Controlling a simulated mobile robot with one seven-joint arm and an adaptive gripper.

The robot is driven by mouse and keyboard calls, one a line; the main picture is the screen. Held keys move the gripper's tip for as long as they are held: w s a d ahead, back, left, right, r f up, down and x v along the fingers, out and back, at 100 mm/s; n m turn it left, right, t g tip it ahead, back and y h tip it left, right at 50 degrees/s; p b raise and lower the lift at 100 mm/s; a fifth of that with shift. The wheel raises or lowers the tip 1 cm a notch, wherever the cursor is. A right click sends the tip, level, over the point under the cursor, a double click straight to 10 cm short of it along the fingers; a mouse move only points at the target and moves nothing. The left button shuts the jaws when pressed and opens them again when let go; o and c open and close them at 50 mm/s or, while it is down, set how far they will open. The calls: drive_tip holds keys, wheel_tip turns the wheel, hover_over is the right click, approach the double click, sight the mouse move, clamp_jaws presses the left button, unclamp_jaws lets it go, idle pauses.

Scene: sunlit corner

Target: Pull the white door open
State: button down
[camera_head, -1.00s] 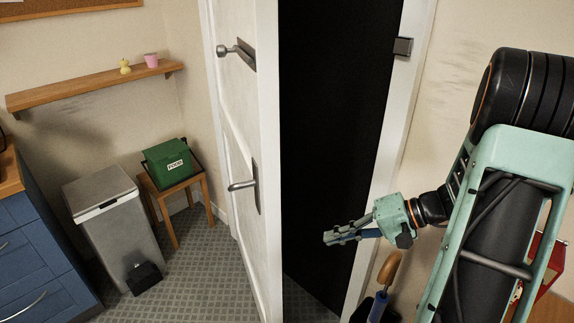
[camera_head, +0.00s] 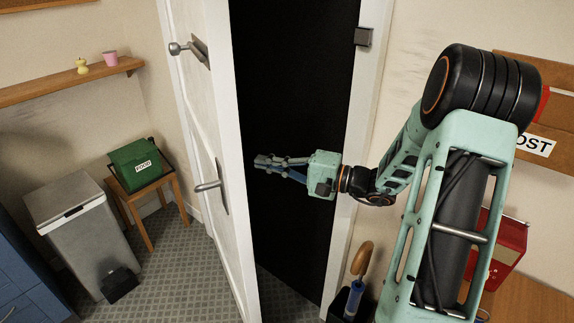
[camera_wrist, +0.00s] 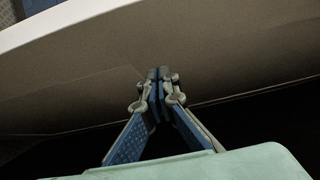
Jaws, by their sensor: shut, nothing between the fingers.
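The white door (camera_head: 207,128) stands partly open in the head view, its free edge toward the dark doorway (camera_head: 290,70). A lever handle (camera_head: 209,186) and a knob (camera_head: 180,48) are on its left face. My gripper (camera_head: 257,162) is shut and empty, in the doorway gap just right of the door's edge. In the wrist view its fingertips (camera_wrist: 159,74) meet in front of the door's shaded inner face (camera_wrist: 210,50); I cannot tell whether they touch it. The gripper is not on the handle.
An umbrella stand (camera_head: 348,303) is beside the right door frame (camera_head: 350,150).

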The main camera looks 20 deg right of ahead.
drive_tip(key=a, duration=0.4)
drive_tip(key=shift+s, duration=0.3)
